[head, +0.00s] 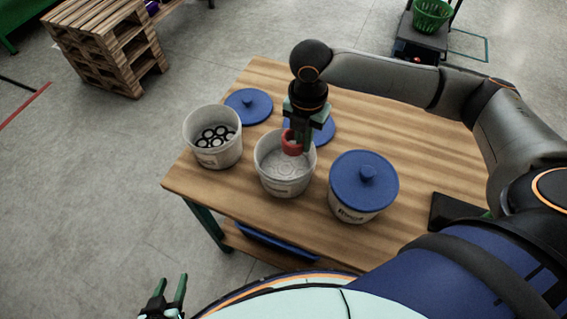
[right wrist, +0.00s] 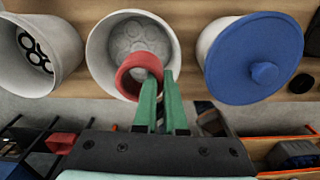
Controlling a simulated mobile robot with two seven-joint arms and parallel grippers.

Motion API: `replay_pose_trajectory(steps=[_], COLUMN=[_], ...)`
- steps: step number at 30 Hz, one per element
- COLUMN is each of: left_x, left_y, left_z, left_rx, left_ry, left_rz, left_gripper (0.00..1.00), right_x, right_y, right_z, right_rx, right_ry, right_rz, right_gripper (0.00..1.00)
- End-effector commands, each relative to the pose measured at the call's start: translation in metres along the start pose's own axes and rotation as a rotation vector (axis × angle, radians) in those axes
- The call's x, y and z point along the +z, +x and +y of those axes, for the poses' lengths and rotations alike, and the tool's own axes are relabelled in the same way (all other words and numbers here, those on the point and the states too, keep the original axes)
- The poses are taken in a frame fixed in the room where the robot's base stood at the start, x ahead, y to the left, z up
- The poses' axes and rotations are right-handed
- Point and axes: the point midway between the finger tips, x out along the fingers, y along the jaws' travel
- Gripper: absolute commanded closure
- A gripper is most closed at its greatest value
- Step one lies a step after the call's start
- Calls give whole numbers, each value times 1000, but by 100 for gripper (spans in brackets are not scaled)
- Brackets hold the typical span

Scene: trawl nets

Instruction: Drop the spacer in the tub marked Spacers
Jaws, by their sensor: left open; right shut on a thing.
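My right gripper (head: 298,145) is shut on a red ring-shaped spacer (head: 290,143) and holds it over the mouth of the middle white tub (head: 268,182). In the right wrist view the spacer (right wrist: 140,72) hangs at the green fingertips (right wrist: 160,84), over the near part of that tub's opening. Pale round shapes show at the bottom of the tub (right wrist: 97,45). The label on its front is too small to read. My left gripper (head: 172,290) is open and empty, low at the bottom left, away from the table.
A white tub (head: 222,158) with several black rings stands left on the wooden table (head: 400,128). A tub with a blue lid (head: 362,182) stands right. Two loose blue lids (head: 248,105) (head: 322,131) lie behind the tubs. Pallets (head: 105,45) stand on the floor.

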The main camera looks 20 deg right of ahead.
Motion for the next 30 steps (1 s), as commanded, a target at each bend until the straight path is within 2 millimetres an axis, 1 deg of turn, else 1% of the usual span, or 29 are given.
replay_pose_trajectory(steps=[1,6,9,13,20,21,30], left_x=[12,30,37,41,39,39,38], left_y=[11,26,32,36,35,35,35], left_z=[-1,-2,-3,-3,-3,-3,-2], left_rx=[0,0,0,0,0,0,0], left_ry=[0,0,0,0,0,0,0], left_rz=[0,-5,-5,-5,-5,-5,-3], left_gripper=[50,50,50,50,50,50,50], right_x=[0,0,1,0,0,0,0], right_y=[13,30,36,38,36,36,36], right_z=[1,1,1,0,0,0,0], right_rx=[3,4,4,3,3,3,2], right_ry=[0,0,1,1,1,1,1], right_rz=[-1,-1,-2,-2,-1,-1,-1], right_gripper=[100,100,100,100,100,91,57])
